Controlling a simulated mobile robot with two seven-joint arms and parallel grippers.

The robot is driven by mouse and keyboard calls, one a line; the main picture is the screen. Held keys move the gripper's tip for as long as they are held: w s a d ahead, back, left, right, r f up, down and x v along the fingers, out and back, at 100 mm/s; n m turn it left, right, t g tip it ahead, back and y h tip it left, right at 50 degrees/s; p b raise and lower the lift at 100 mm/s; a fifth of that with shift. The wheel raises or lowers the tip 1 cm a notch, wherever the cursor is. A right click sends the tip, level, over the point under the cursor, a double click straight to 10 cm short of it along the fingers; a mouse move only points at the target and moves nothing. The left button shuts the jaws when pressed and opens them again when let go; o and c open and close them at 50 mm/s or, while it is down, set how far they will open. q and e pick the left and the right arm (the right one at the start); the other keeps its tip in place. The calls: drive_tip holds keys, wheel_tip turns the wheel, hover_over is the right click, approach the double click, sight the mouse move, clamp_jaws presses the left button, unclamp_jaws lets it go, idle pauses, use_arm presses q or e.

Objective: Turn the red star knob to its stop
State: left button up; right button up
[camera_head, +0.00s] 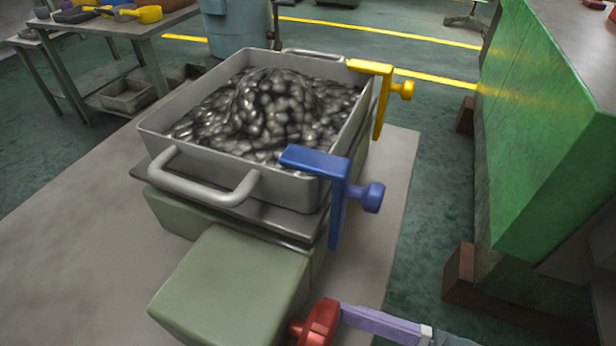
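The red star knob (320,322) is at the bottom edge, just right of the pale green block (232,285). Its lower part is cut off by the frame. A smaller red piece sits at its left, on the side toward the block. A pale purple bar (380,324) with a whitish end extends from beside the knob to the lower right; I cannot tell whether it is joined to the knob. How far the knob is turned cannot be seen.
A grey tray (160,150) heaped with dark shiny metal pieces stands above the block. A blue clamp (338,195) and a yellow clamp (381,95) grip its right side. A green machine panel (545,130) stands at the right. Open floor lies between.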

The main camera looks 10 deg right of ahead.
drive_tip(key=shift+m, duration=0.6)
drive_tip(key=o, duration=1.2)
drive_tip(key=shift+c, duration=0.2)
drive_tip(key=b+v, duration=0.1)
drive_tip(key=v, duration=0.9)
